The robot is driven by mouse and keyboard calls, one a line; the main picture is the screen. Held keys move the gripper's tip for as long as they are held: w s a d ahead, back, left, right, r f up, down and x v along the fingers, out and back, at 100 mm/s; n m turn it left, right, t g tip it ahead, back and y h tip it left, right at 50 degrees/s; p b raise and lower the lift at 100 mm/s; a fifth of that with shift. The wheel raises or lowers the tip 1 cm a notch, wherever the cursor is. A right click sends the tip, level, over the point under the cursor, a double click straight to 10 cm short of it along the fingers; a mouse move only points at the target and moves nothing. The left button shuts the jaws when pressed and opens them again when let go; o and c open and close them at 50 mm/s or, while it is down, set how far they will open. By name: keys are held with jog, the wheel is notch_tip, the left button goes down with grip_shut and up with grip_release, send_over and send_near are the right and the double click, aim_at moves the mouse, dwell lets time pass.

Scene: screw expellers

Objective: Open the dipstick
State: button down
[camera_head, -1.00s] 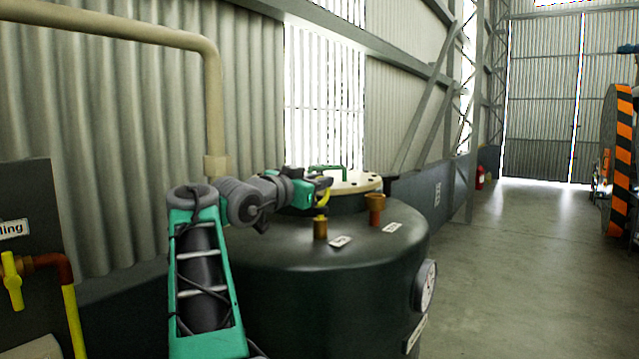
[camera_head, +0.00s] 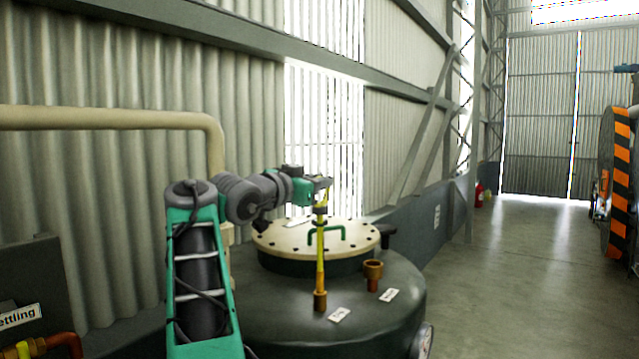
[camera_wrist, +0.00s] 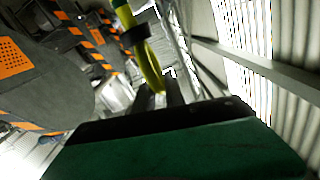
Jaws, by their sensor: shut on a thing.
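A yellow dipstick (camera_head: 320,255) stands upright over a brass tube (camera_head: 320,301) on top of the dark tank (camera_head: 385,300). Its lower end is at or inside the tube's mouth; I cannot tell which. My gripper (camera_head: 324,190) is shut on the dipstick's top, well above the tank. In the wrist view, the dipstick's yellow looped handle (camera_wrist: 152,66) with a dark collar is at my gripper's fingers (camera_wrist: 170,95). The fingertips are partly hidden in both views.
A brown open cup-like fitting (camera_head: 373,274) stands right of the tube, with white labels beside both. Behind is a cream bolted lid (camera_head: 285,242) with a green handle (camera_head: 340,236). A beige pipe (camera_head: 110,118) runs at the left. Open floor (camera_head: 500,280) lies to the right.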

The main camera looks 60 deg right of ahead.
jog(key=shift+w, duration=0.1)
jog(key=c, duration=1.6)
grip_release()
jog(key=shift+w, duration=0.1)
jog(key=shift+o, duration=0.7)
jog(key=w+a+b, duration=0.1)
jog(key=a+b, duration=0.1)
jog(key=a, duration=0.5)
jog(key=shift+a, duration=0.35)
